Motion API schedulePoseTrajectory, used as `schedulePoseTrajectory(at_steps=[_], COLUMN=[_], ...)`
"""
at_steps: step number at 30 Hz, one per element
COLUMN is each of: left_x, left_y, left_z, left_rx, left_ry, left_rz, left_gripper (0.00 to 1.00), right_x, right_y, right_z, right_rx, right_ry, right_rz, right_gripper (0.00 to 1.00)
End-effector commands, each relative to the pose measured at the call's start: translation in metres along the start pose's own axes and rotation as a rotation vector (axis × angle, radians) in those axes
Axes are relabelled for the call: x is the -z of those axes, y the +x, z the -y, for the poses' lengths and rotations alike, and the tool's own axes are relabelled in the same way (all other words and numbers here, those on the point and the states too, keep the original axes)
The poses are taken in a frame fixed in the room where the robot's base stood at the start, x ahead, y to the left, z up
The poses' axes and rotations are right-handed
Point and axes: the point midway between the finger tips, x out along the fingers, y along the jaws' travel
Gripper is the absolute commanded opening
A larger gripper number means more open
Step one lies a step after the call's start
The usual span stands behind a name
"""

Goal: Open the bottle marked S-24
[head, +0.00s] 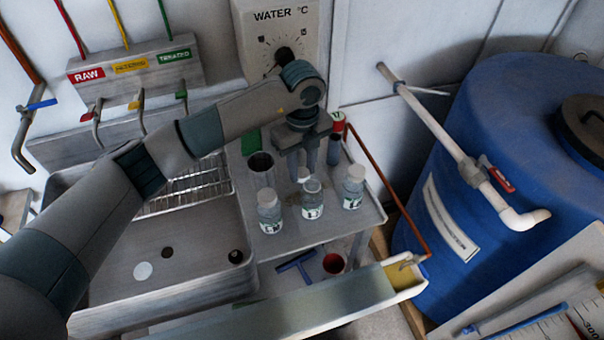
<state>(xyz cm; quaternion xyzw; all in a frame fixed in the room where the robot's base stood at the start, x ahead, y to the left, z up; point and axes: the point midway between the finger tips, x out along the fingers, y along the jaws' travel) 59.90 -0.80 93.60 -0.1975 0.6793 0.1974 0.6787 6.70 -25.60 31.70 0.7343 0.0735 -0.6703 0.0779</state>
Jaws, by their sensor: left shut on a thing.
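Three small clear bottles with labels stand on the grey side shelf: a left bottle (270,215), a middle bottle (312,201) and a right bottle (352,190). The left and right ones have white caps. The middle one shows a greyer top, like a bare neck. The labels are too small to read, so I cannot tell which is S-24. My left gripper (304,172) points down just behind and above the middle bottle. It is shut on a small white thing (303,175) that looks like a cap, partly hidden by the fingers. My right gripper is out of view.
A sink (180,300) with a wire rack lies left. A blue tank (490,130) with a white pipe fills the right.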

Motion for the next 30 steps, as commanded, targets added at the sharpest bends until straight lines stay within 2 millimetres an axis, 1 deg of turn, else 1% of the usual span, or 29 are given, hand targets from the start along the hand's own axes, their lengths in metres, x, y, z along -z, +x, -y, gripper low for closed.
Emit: schedulePoseTrajectory(at_steps=[8, 11, 15, 19, 30], left_x=[0.0, 0.001, 0.001, 0.001, 0.0], left_y=[0.002, 0.009, 0.026, 0.036, 0.041], left_z=[0.0, -0.001, -0.001, 0.0, 0.0], left_rx=[-0.001, -0.003, -0.003, -0.001, 0.0], left_ry=[0.0, 0.0, -0.001, 0.001, 0.001], left_rz=[0.0, 0.0, -0.001, 0.0, 0.001], left_gripper=[0.02, 0.02, 0.02, 0.02, 0.02], right_x=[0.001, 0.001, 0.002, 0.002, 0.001], right_y=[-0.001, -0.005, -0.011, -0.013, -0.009], right_z=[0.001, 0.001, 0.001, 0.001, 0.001], right_rx=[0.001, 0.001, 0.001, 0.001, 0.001], right_ry=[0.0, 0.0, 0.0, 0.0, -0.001], right_rz=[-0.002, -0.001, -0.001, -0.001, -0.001], right_gripper=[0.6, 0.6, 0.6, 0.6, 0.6])
